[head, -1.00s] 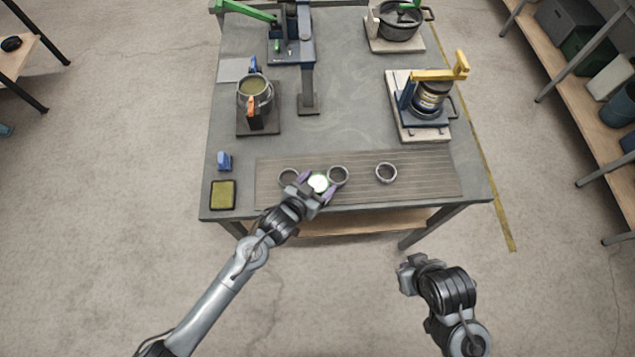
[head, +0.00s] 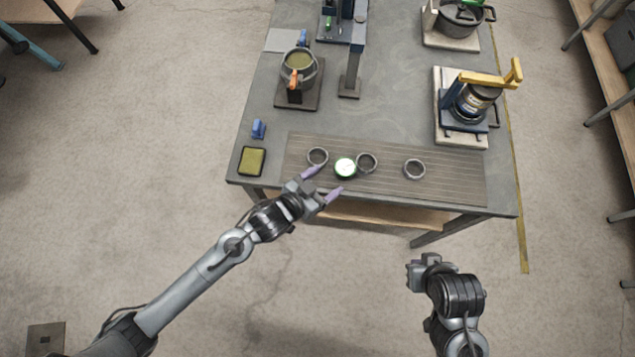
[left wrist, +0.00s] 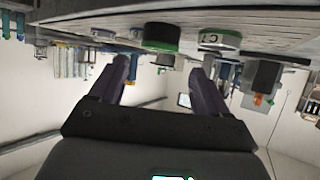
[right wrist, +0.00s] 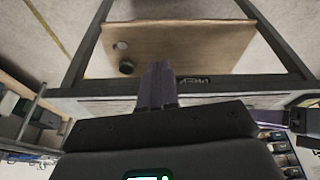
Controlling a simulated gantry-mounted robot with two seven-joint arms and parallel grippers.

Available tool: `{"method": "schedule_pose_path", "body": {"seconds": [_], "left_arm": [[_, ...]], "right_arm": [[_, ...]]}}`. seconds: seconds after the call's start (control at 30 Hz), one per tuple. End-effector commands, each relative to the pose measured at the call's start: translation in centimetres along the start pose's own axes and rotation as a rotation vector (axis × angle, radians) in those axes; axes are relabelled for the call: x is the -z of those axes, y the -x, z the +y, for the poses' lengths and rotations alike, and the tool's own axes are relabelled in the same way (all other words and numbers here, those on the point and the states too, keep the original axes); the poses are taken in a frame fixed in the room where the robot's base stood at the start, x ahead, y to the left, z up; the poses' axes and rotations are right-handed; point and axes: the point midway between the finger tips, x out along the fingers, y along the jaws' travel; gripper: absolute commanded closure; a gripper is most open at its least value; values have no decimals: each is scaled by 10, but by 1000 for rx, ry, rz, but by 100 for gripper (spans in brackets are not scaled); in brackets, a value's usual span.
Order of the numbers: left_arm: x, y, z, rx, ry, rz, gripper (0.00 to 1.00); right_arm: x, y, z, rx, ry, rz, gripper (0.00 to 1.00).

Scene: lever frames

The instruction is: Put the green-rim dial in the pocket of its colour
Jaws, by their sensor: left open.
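The green-rim dial (head: 345,168), with a bright pale face, stands on the slatted board between the left ring pocket (head: 317,156) and the middle ring pocket (head: 367,162), close beside the middle one. A right ring pocket (head: 414,169) stands apart. The rings' colours are unclear in the head view. My left gripper (head: 326,182) is open and empty, just short of the dial. In the left wrist view, upside down, a dark round piece with a green rim (left wrist: 161,38), seemingly the dial, lies ahead of the fingers. A pale green-banded piece (left wrist: 218,40) is beside it. My right gripper (right wrist: 158,86) looks shut and empty.
The slatted board (head: 455,185) lies along the table's front edge. A yellow-green pad (head: 252,161) and a small blue piece (head: 258,129) lie left.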

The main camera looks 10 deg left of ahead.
Motion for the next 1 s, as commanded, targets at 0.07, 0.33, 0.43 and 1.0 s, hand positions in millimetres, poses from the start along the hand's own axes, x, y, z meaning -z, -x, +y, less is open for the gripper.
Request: {"method": "schedule_pose_path", "body": {"seconds": [0.07,0.33,0.43,1.0], "left_arm": [[-1,10,0,0,0,-2,23],[0,27,-2,20,11,-20,23],[-4,40,-9,73,40,-79,23],[-93,227,-45,342,346,-771,23]], "right_arm": [[0,1,0,0,0,0,100],[1,2,0,0,0,0,100],[1,2,0,0,0,0,100],[0,2,2,-5,6,-1,80]]}}
